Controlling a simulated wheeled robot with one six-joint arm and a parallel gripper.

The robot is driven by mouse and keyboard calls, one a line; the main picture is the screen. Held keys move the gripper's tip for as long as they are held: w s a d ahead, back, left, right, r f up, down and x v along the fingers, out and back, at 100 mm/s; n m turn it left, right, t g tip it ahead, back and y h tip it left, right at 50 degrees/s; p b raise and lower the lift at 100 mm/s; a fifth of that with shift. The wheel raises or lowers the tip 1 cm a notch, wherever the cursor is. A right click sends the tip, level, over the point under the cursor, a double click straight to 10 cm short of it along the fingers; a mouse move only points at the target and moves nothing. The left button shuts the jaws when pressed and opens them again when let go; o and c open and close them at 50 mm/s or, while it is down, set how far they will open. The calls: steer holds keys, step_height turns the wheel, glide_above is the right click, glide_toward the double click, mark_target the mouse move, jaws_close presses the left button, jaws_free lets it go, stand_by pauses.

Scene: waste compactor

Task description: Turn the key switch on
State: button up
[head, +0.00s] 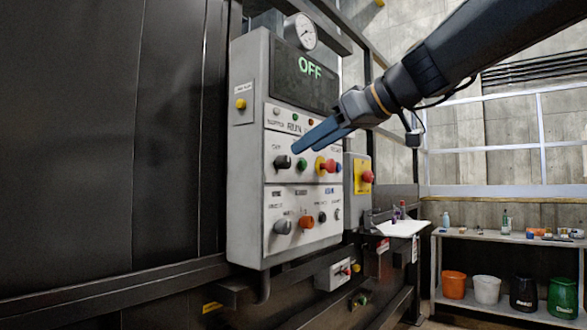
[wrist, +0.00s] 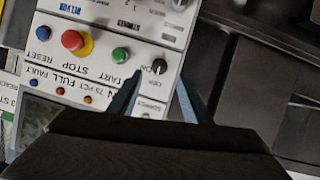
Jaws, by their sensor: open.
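The control panel (head: 248,200) is a light grey box with a dark display (head: 310,72) reading OFF in green. A black knob (head: 282,162) at the left of its middle row looks like the key switch; its label seems to read ON. In the wrist view the black knob (wrist: 159,66) lies between and just beyond my fingertips. My gripper (head: 294,147) is open and empty, with its blue fingers pointing at the panel just above and right of the knob. The fingers do not appear to touch it; the exact gap is unclear.
Right of the knob are a green button (head: 302,165), a red stop button (head: 325,166) on yellow and a blue button (head: 338,166). Below are a grey knob (head: 283,227) and an orange one (head: 307,222). A red emergency button (head: 367,177) is on a side box.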

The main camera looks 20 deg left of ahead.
mark_target(288, 161)
steer(key=p+x, duration=0.1)
steer(key=x, duration=0.6)
steer(key=shift+f, duration=0.1)
steer(key=c, duration=1.1)
